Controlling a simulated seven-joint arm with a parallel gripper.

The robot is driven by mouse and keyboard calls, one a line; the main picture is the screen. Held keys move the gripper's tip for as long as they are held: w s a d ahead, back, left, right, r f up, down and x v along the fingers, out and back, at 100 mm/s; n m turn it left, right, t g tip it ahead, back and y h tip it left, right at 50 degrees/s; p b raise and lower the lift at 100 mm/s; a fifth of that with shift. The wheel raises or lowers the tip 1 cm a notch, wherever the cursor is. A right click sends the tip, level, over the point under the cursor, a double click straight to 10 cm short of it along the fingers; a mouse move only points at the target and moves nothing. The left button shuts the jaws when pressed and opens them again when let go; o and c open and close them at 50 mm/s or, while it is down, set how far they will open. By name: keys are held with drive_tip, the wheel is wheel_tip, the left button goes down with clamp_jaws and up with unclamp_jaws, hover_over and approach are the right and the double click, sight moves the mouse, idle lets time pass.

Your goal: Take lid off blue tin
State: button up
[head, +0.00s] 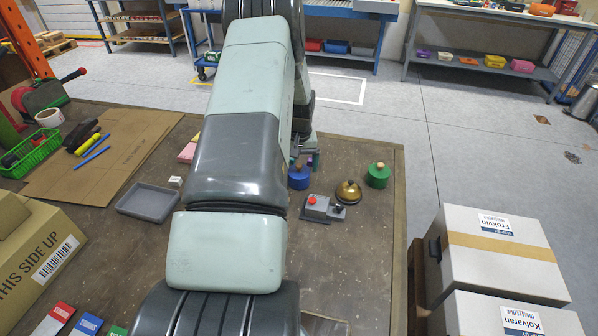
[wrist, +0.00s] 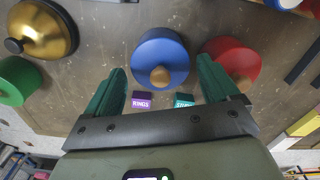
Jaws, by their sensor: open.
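The blue tin (wrist: 160,47) is in the upper middle of the wrist view, with a round wooden knob (wrist: 160,76) on its lid. In the head view the blue tin (head: 298,181) stands on the table just past my arm, its top partly hidden by my gripper. My gripper (wrist: 162,66) is open and empty. In the wrist view its two green fingers appear either side of the blue tin's knob. The right finger overlaps the red tin in the picture. I cannot tell the height of the fingertips above the lid.
A red tin (wrist: 230,55) stands close right of the blue one in the wrist view. A green tin (head: 378,178), a brass bell (head: 348,193) and a grey box with a red button (head: 316,210) are nearby. Purple (wrist: 142,101) and teal (wrist: 184,100) labelled blocks lie by the fingers.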

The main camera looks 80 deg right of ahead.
drive_tip(key=shift+f, duration=0.15)
drive_tip(key=c, duration=0.8)
